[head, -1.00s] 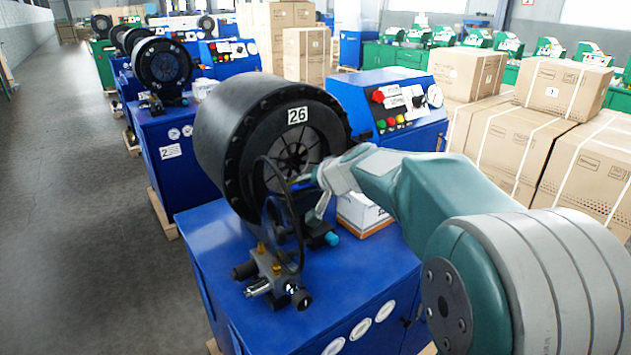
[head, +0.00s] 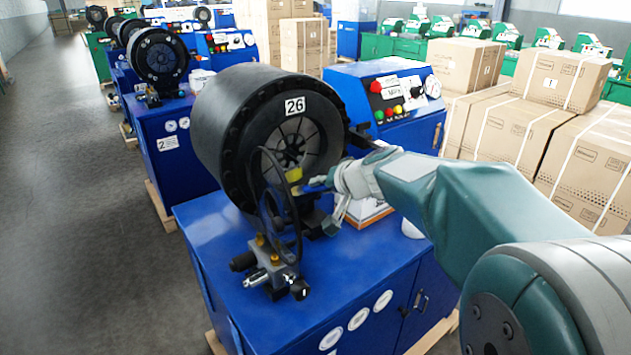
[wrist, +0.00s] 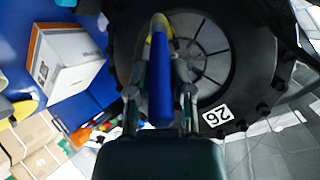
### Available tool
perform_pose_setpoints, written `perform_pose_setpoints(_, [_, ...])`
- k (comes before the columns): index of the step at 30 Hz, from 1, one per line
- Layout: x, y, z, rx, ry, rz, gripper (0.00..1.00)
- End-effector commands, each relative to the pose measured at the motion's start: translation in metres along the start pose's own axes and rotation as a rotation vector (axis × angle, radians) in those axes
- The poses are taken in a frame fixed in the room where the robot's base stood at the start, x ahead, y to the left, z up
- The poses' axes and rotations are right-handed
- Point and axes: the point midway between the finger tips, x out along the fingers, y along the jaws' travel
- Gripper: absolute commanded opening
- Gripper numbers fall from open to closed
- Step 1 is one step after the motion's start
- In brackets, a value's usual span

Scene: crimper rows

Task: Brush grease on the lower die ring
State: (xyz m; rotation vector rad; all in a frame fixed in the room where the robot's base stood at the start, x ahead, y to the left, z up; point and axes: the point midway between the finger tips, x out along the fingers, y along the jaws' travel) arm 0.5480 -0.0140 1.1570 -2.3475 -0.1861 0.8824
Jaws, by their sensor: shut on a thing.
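The crimper marked 26 (head: 230,135) is a black drum on a blue cabinet. Its die ring (head: 295,148) is a round grey face with radial segments. My gripper (head: 328,184) is in front of the lower right of this face.
A black hose loop (head: 262,185) and a valve fitting (head: 270,270) stand before the drum. A white and orange box (head: 368,212) sits behind my gripper. A control panel (head: 400,95) is at the right. The cabinet's front left top (head: 205,235) is clear.

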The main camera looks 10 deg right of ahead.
Motion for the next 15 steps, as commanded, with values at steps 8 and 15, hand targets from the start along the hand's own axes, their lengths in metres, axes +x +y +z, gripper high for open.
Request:
perform_pose_setpoints(8, [-0.0017, 0.0007, 0.001, -0.001, 0.0, 0.0, 0.0])
perform_pose_setpoints(15, [-0.0111, 0.005, 0.0045, 0.0, 0.0, 0.0, 0.0])
